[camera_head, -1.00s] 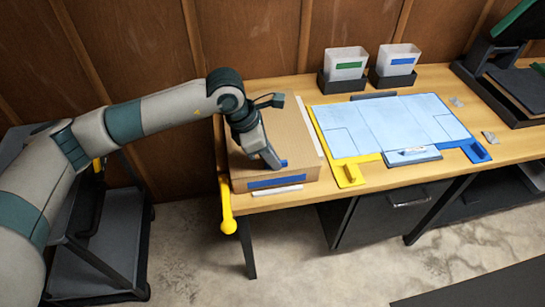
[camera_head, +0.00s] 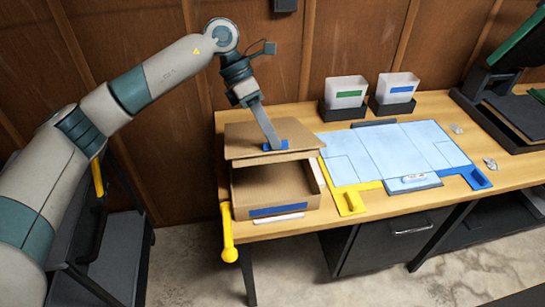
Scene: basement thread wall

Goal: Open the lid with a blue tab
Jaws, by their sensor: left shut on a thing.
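The cardboard lid (camera_head: 240,138) is lifted off the front of its box (camera_head: 270,190) and is held above it, tilted, with a dark gap below its front edge. The blue tab (camera_head: 283,146) is on the lid near its front edge. My left gripper (camera_head: 271,143) comes down from above and is shut on the blue tab. The box has a blue label strip on its front and stands at the left end of the wooden bench. I cannot tell whether the lid's back edge still touches the box. My right gripper is not in view.
A blue mat (camera_head: 395,150) with yellow and blue corner pieces lies right of the box. Two clear bins (camera_head: 345,92) with green and blue labels stand behind it. A yellow handle (camera_head: 228,240) hangs at the bench's front left. Space above the mat is clear.

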